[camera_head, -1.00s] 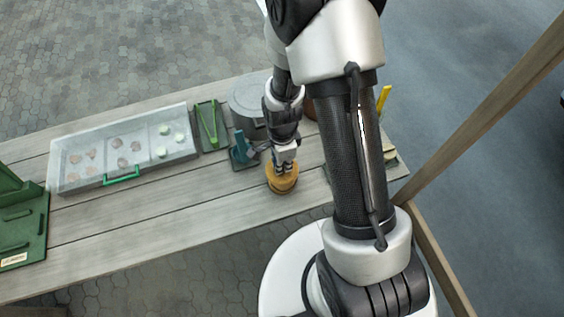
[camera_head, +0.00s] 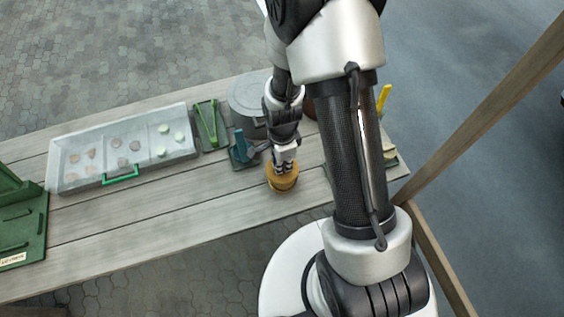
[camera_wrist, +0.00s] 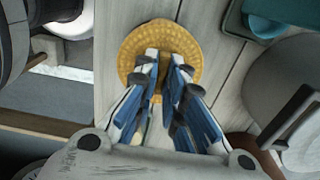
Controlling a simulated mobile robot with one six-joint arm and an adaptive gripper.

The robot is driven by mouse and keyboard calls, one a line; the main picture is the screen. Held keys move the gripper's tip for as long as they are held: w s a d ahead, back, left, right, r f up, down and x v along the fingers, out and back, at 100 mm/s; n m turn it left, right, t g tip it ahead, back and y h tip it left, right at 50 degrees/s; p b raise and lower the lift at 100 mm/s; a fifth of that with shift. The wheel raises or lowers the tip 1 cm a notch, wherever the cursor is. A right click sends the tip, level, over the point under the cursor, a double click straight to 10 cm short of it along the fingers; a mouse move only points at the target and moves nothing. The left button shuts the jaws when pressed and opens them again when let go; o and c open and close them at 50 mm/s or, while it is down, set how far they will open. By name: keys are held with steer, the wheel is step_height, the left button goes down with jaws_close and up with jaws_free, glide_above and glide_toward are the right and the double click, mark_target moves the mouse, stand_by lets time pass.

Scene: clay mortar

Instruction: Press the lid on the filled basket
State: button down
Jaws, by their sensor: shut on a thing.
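The round woven yellow-brown basket (camera_head: 283,184) stands on the wooden table near its front edge, below my gripper. Its woven lid (camera_wrist: 160,38) fills the middle of the wrist view and seems to sit on top of the basket. My gripper (camera_wrist: 163,62) points down at the lid, its fingers close together over the centre and shut on the lid's handle, which the fingers mostly hide. In the head view my gripper (camera_head: 284,165) meets the top of the basket. Whether the lid is fully seated cannot be told.
A shallow tray with a clear cover (camera_head: 75,180) holds several small round pieces at left. Green tongs (camera_head: 207,124), a teal holder (camera_head: 241,150) and a grey round pot (camera_head: 247,92) stand behind the basket. The table (camera_head: 160,221) is bare to the front left.

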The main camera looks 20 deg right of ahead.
steer(key=c, duration=1.6)
jaws_free()
steer(key=shift+o, duration=0.6)
steer(key=o, duration=0.4)
steer(key=shift+r+p, duration=2.2)
steer(key=shift+r, duration=0.8)
steer(key=shift+c, duration=0.4)
